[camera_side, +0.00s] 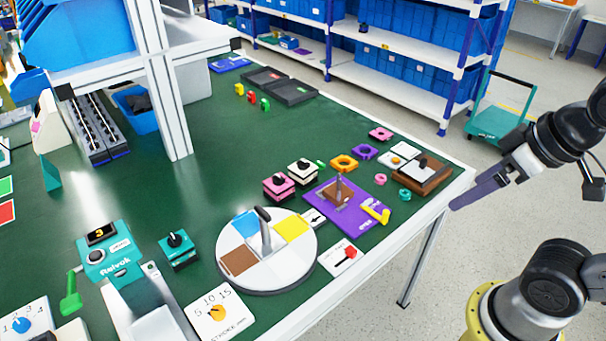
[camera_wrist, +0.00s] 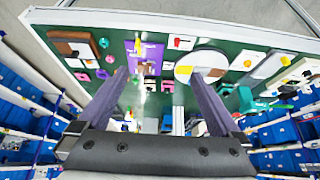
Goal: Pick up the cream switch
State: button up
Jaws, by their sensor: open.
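The cream switch (camera_side: 303,172) is a small cream block with a black knob on top. It stands upright on the green table, between a pink switch (camera_side: 279,186) and an orange ring (camera_side: 344,163). In the wrist view it is too small to tell apart clearly. My gripper (camera_side: 453,206) is off the table's right edge in the side view, well away from the cream switch. In the wrist view my gripper (camera_wrist: 158,76) has its two fingers wide apart, with nothing held between them.
A purple board (camera_side: 334,218) with a lever and yellow handle lies in front of the cream switch. A round disc (camera_side: 300,270) with a tall lever stands nearer the camera. A brown-based switch (camera_side: 422,175) is near the right edge.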

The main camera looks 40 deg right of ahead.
jog(key=w+r+n+t, duration=0.1)
jog(key=w+r+t, duration=0.1)
jog(key=w+r, duration=0.8)
jog(key=w, duration=1.2)
jog(key=g, duration=0.3)
send_over(304, 161)
jog(key=s, duration=0.4)
notch_tip(304, 161, down, 22)
jog(key=x, duration=0.7)
jog(key=shift+s+d+f, duration=0.1)
jog(key=shift+s+d, duration=0.1)
jog(key=shift+d, duration=0.1)
jog(key=shift+a+x, duration=0.2)
jog(key=shift+x, duration=1.3)
jog(key=shift+a+x, duration=0.15)
jog(key=shift+x, duration=1.4)
jog(key=shift+s, duration=0.1)
jog(key=c, duration=1.4)
